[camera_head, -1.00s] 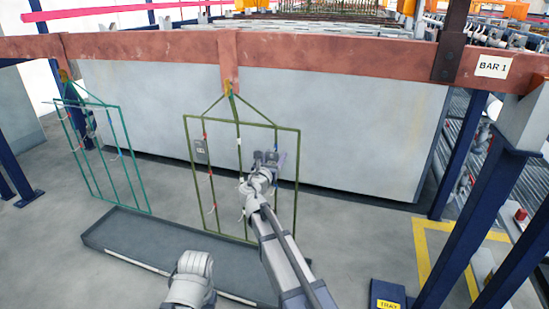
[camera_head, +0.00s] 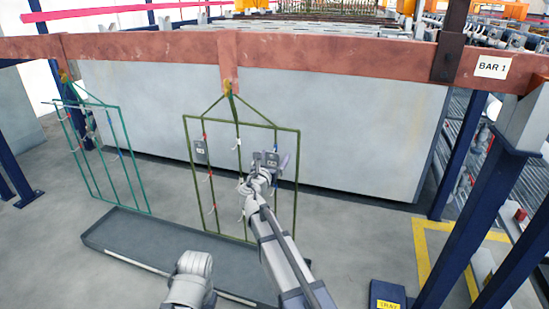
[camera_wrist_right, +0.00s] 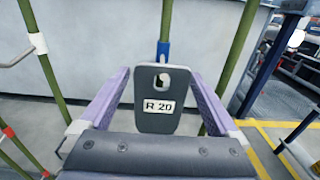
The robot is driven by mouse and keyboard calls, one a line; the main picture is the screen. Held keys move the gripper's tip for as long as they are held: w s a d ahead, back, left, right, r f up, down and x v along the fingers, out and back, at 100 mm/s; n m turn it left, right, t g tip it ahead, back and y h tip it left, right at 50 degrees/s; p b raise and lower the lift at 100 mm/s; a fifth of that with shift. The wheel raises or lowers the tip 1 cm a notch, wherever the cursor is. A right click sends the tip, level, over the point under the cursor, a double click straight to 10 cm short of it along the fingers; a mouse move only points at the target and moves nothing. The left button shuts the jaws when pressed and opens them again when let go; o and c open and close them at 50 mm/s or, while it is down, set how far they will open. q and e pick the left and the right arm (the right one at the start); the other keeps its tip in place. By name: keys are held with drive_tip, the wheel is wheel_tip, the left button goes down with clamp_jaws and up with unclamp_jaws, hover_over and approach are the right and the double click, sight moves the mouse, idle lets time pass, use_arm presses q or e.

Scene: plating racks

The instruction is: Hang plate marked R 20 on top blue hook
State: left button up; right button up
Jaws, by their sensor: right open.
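The grey plate marked R 20 (camera_wrist_right: 157,119) hangs upright below a blue-sleeved hook (camera_wrist_right: 163,50) on a green rack post in the right wrist view. Its hole faces me near its top; whether the hook tip passes through it is hard to see. My right gripper (camera_head: 272,158) is open, its purple fingers on either side of the plate, apparently clear of it. In the head view the plate (camera_head: 271,160) shows small at the right side of the middle green rack (camera_head: 241,123). My left gripper is not visible.
A teal rack (camera_head: 109,150) hangs farther left. A copper-coloured bar (camera_head: 330,52) carries both racks. A low grey tray (camera_head: 150,262) lies beneath, and a blue stand marked TRAY (camera_head: 388,296) is at right.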

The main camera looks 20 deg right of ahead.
drive_tip(key=v, duration=0.7)
drive_tip(key=shift+s+a, duration=0.1)
drive_tip(key=shift+s, duration=0.15)
drive_tip(key=s+a+f+m+g+y, duration=0.2)
drive_tip(key=s+f+m+g, duration=0.6)
drive_tip(key=s+f+m, duration=0.6)
drive_tip(key=s+a+f+m+g+y, duration=0.35)
drive_tip(key=s+a+m, duration=0.25)
drive_tip(key=s, duration=0.3)
drive_tip(key=s+a+f+m+g+y, duration=0.35)
drive_tip(key=s+a+m, duration=0.2)
drive_tip(key=s, duration=0.45)
wheel_tip(320, 180, up, 36)
drive_tip(key=a+p, duration=0.1)
drive_tip(key=p, duration=3.5)
drive_tip(key=shift+w+f, duration=0.15)
drive_tip(key=shift+f, duration=0.05)
drive_tip(key=shift+c, duration=0.3)
